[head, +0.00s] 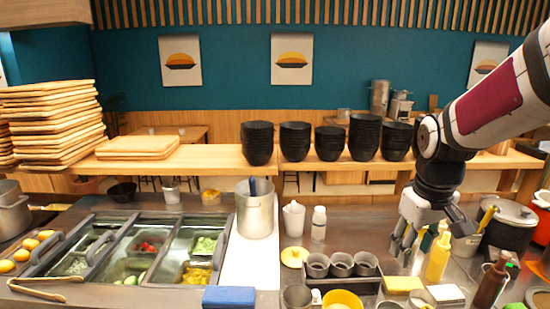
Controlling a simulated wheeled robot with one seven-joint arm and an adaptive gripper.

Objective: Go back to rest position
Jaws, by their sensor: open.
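My gripper (405,248) hangs at the end of my arm on the right side of the head view, its fingers pointing down over the counter. The fingers are apart and I see nothing held between them. It is in front of a yellow bottle (438,258) and to the right of three small dark cups (341,264). How high the fingertips are above the counter, and whether they touch anything, I cannot tell.
A topping station (75,285) with several bins is at left, with tongs (42,290) in front. A metal container (255,210) stands mid-counter. Stacked black bowls (363,137) and wooden boards (50,120) sit on the back shelf. A brown bottle (490,283) and pot (508,232) crowd the right.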

